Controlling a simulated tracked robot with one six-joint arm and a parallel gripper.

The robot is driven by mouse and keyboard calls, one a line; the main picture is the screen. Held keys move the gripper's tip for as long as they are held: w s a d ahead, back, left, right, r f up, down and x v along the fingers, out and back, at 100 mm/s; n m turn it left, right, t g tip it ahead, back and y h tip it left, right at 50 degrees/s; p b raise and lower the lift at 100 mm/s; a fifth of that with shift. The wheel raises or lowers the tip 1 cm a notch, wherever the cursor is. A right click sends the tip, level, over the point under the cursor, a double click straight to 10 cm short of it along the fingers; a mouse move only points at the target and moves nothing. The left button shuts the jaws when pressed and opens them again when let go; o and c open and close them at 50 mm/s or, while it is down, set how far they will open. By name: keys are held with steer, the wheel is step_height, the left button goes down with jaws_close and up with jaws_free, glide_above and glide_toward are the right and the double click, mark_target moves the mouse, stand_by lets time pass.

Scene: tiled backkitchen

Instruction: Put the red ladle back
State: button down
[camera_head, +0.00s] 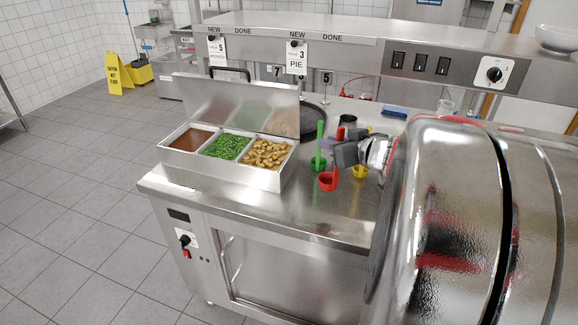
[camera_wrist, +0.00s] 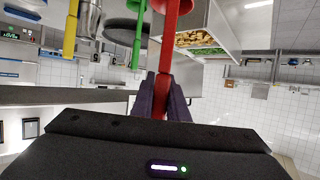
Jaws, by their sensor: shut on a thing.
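My gripper (camera_head: 345,153) is shut on the handle of the red ladle (camera_head: 328,182). The ladle is upright, cup down, at the front of the steel counter; I cannot tell whether its cup touches the counter. In the wrist view the red ladle (camera_wrist: 168,50) runs up from between my gripper's fingers (camera_wrist: 160,98). A green ladle (camera_head: 319,160) stands just left of and behind it. A yellow ladle (camera_head: 360,172) is to its right, partly hidden by my gripper. They also show in the wrist view, green (camera_wrist: 137,38) and yellow (camera_wrist: 71,28).
A steel food container (camera_head: 228,176) with an open lid stands left of the ladles, holding brown sauce, peas and golden chunks. A dark round pan (camera_head: 313,120) is behind. An overhead shelf (camera_head: 350,62) with hanging tags spans the back. The counter's front strip is clear.

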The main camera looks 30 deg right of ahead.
glide_above(328, 177)
step_height(328, 177, down, 5)
stand_by(0.4)
steer(key=shift+f, duration=1.95)
steer(key=c, duration=1.7)
jaws_free()
steer(key=shift+c, duration=0.2)
steer(key=shift+s, duration=0.1)
steer(key=v, duration=1.2)
